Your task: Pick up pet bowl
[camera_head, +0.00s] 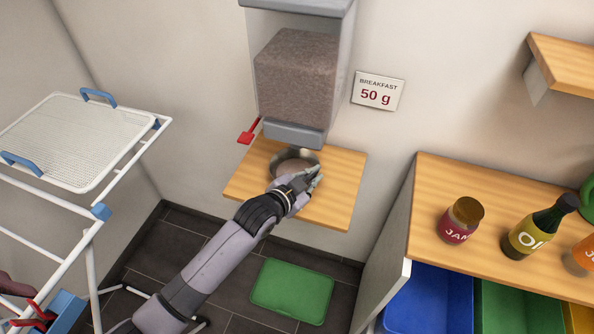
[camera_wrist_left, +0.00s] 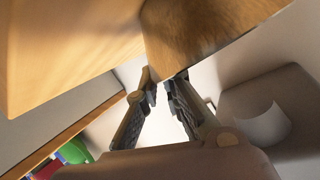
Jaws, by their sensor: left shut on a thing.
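The pet bowl (camera_head: 292,160) is a round metal bowl with brown content, on the wooden wall shelf under the food dispenser. My left gripper (camera_head: 304,181) is at its near right rim, shut on it, and covers part of that side. In the left wrist view the two fingers of my left gripper (camera_wrist_left: 166,76) meet the lower edge of a shiny brown surface, which seems to be the bowl wall reflecting wood. I cannot tell whether the bowl is clear of the shelf. My right gripper is not in view.
The dispenser (camera_head: 294,75) with a red lever (camera_head: 249,132) hangs close above the bowl. The wooden shelf (camera_head: 340,190) has free room on the right. A green mat (camera_head: 291,291) lies below. A drying rack (camera_head: 75,140) stands left; a counter (camera_head: 430,200) with jars stands right.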

